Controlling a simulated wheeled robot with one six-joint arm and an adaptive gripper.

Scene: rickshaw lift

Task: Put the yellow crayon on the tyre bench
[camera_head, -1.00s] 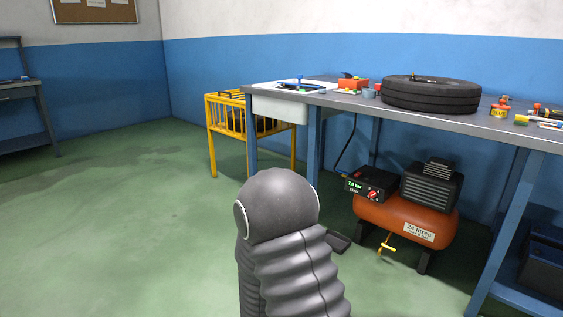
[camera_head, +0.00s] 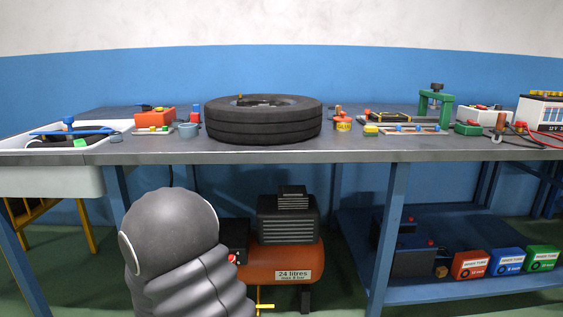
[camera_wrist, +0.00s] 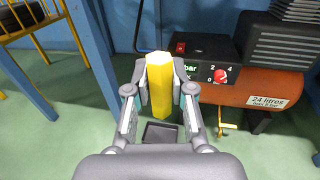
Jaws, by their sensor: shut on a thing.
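In the wrist view my gripper (camera_wrist: 160,88) is shut on the yellow crayon (camera_wrist: 160,90), which stands roughly upright between the two fingers. The crayon and the fingers do not show in the head view, where my arm hides part of the space below the bench. The tyre bench (camera_head: 240,155) is a long grey-topped bench with blue legs, in front of me in the head view. In the wrist view the gripper is beside the compressor, with the floor below it.
A black tyre (camera_head: 263,125) lies on the bench top. A white basin (camera_head: 50,178) is at the left, and glue, tools and a green clamp (camera_head: 436,103) are to the right. The orange compressor (camera_head: 270,262) stands underneath. Bare strips of top run along the front edge.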

